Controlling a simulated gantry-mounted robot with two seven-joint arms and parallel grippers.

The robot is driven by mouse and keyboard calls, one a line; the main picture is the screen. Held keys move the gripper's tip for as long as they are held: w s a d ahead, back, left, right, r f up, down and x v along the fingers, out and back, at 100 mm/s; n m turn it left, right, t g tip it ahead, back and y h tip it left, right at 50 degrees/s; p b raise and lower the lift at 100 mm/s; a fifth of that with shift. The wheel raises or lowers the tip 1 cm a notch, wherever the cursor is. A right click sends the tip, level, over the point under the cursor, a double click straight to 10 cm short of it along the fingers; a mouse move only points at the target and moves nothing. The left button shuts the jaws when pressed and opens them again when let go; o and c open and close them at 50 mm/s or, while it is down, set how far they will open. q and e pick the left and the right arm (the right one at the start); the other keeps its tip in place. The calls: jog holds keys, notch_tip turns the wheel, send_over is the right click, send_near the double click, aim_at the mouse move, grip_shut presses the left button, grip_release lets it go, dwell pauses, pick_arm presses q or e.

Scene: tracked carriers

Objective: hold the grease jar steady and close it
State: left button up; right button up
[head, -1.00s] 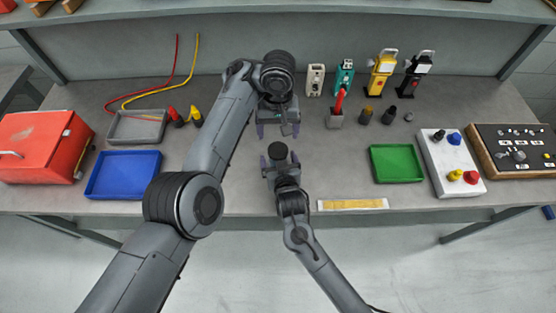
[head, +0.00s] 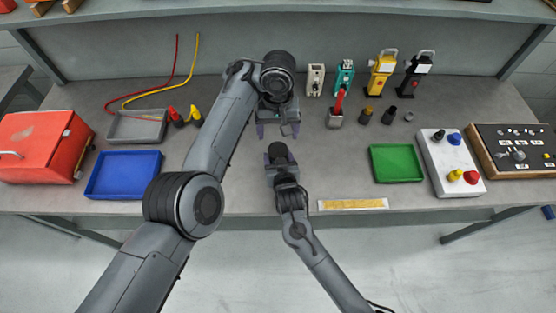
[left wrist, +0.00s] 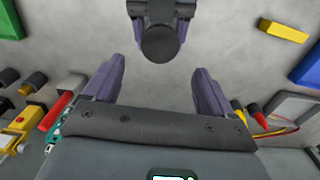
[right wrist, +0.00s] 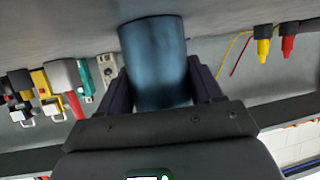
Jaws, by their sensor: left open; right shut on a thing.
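The grease jar is a dark cylinder, seen from the side in the right wrist view (right wrist: 155,62) and from above as a dark round top in the head view (head: 278,152). My right gripper (head: 279,160) is shut around its sides. The round dark top also shows in the left wrist view (left wrist: 160,43). I cannot tell whether that top is a separate lid. My left gripper (head: 278,132) is open and empty, its fingers (left wrist: 158,75) pointing down beside the jar's far side, apart from it.
A blue tray (head: 92,188) and grey tray (head: 138,139) lie left, with red and yellow plugs nearby. A yellow block (left wrist: 283,30) shows in the left wrist view. A green tray (head: 396,163) and white control box (head: 437,160) stand right. Several devices line the back.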

aim_at(278, 149)
grip_shut()
pick_arm(q)
jog(key=shift+w+a+f+n+y, duration=0.15)
jog(key=shift+w+a+f+y, duration=0.1)
jog(key=shift+w+a, duration=0.25)
jog(key=shift+w+a+f+n+y, duration=0.2)
jog(key=shift+w+a+y, duration=0.1)
jog(key=shift+a, duration=0.3)
jog(key=shift+s+d+r+h, duration=0.3)
jog(key=shift+s+d, duration=0.1)
jog(key=shift+d, duration=0.15)
jog(key=shift+s+d+r+h, duration=0.15)
jog(key=shift+s+d+h, duration=0.1)
jog(key=shift+s+d, duration=0.25)
jog(key=shift+f, duration=0.1)
jog(key=shift+f, duration=3.95)
jog(key=shift+w, duration=0.1)
